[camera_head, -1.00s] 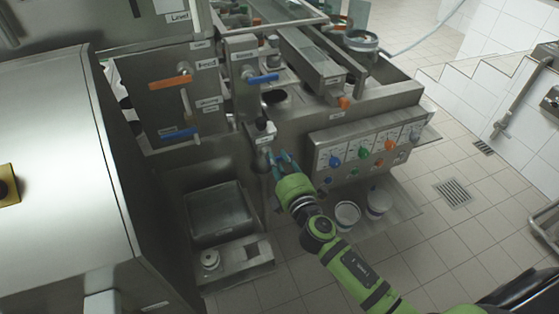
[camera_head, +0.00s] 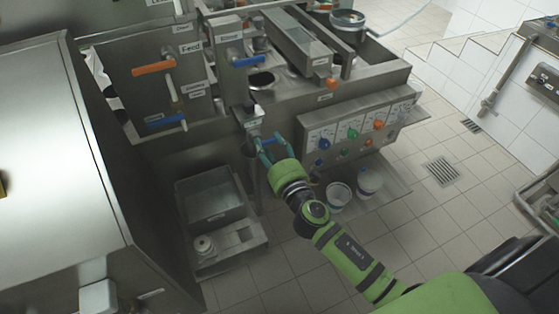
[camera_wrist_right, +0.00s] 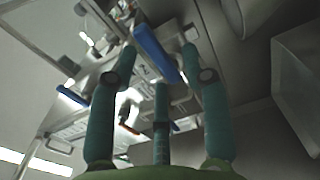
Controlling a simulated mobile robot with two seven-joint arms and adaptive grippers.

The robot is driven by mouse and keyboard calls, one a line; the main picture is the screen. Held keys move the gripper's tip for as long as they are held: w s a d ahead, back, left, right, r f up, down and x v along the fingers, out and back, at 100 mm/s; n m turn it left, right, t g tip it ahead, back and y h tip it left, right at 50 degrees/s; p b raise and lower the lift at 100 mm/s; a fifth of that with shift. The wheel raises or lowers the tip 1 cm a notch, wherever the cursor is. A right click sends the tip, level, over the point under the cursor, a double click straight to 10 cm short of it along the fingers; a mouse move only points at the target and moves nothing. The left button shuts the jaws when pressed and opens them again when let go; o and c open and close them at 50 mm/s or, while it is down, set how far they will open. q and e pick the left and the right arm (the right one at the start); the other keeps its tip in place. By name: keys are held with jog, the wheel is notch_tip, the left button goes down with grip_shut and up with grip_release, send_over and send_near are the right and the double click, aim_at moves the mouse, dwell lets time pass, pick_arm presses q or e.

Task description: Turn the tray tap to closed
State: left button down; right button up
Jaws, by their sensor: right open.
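My right gripper (camera_head: 271,148) has teal fingers and is open beside the small labelled fitting (camera_head: 253,122) on the machine's front. In the right wrist view, its fingers (camera_wrist_right: 160,75) spread around a blue lever (camera_wrist_right: 158,53), which shows between and beyond them; I cannot tell whether they touch it. The head view shows a blue handle (camera_head: 249,62) on the upright panel above, an orange handle (camera_head: 153,68) and a lower blue handle (camera_head: 166,121) to the left. Labels are too small to tell which is the tray tap. My left gripper is not in view.
The control panel (camera_head: 352,140) with coloured knobs is just right of the gripper. A large steel cabinet (camera_head: 55,160) fills the left.

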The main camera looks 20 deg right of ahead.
jog(key=s, duration=1.1)
jog(key=shift+d, duration=0.2)
jog(key=s+d+f+m+g, duration=0.1)
jog(key=s+f+m+g, duration=0.3)
jog(key=f, duration=1.1)
jog(key=s+f+m+g, duration=0.3)
jog(key=s+f+g, duration=0.15)
jog(key=f, duration=1.15)
jog(key=s+d+f+m+g, duration=0.1)
jog(key=s+f+m+g, duration=0.1)
jog(key=s+f, duration=0.3)
jog(key=s+d+f+m+g, duration=0.1)
jog(key=s+f+m+g, duration=0.2)
jog(key=s, duration=1)
jog(key=s+f+m+g, duration=0.3)
jog(key=s+f+m, duration=0.1)
jog(key=s+f, duration=0.5)
jog(key=shift+d+h, duration=0.3)
jog(key=shift+d, duration=0.1)
jog(key=shift+g, duration=0.25)
